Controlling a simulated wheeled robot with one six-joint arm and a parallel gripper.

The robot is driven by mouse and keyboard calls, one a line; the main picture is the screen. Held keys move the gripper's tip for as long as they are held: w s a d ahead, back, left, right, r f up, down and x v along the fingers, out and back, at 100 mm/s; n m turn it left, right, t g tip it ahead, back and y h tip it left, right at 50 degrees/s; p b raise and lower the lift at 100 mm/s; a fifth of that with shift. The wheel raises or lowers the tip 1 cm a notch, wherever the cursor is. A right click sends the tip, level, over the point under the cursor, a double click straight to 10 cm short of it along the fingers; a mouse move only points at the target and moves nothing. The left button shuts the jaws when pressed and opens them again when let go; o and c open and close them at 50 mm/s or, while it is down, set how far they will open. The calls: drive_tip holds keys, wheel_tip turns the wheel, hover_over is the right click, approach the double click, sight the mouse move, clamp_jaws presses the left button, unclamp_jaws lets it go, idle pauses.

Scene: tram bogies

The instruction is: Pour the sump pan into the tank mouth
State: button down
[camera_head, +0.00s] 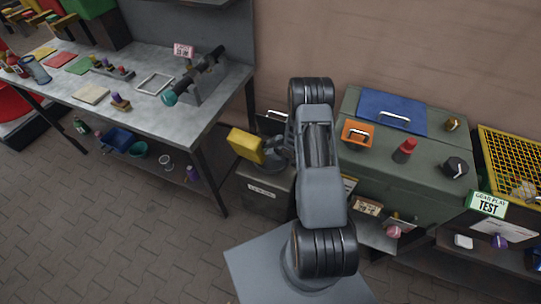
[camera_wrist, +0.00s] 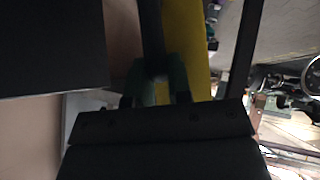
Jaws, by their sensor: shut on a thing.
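A yellow pan (camera_head: 245,145), which I take for the sump pan, is at my gripper (camera_head: 272,150), to the left of my arm in the head view. It looks tilted and stands over the left part of a dark grey labelled box (camera_head: 264,198), which I take for the tank. My gripper is shut on the pan. The tank mouth is hard to make out behind the pan and gripper. Whether anything flows out cannot be seen.
A metal workbench (camera_head: 210,112) with several small items stands at the left. A green cabinet (camera_head: 385,165) stands close to the right of my arm, with a blue lid (camera_head: 392,112) and knobs on top. A yellow mesh crate (camera_head: 515,155) is farther right. The paved floor in front is clear.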

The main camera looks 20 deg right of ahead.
drive_tip(key=shift+w+d+r+p, duration=0.1)
drive_tip(key=shift+w+d+p, duration=0.05)
drive_tip(key=shift+p, duration=0.15)
drive_tip(key=shift+w+d+p, duration=0.2)
drive_tip(key=shift+p, duration=0.1)
drive_tip(key=shift+w+d+r+y+p, duration=0.25)
drive_tip(key=shift+d+y+p, duration=0.2)
drive_tip(key=shift+p, duration=0.25)
drive_tip(key=shift+w+d+m+g+p, duration=0.15)
drive_tip(key=shift+w+m+g+p, duration=0.1)
drive_tip(key=shift+m+g+p, duration=0.05)
drive_tip(key=shift+d, duration=0.2)
drive_tip(key=shift+w+d+p, duration=0.1)
drive_tip(key=shift+p, duration=0.2)
drive_tip(key=shift+w+f, duration=0.1)
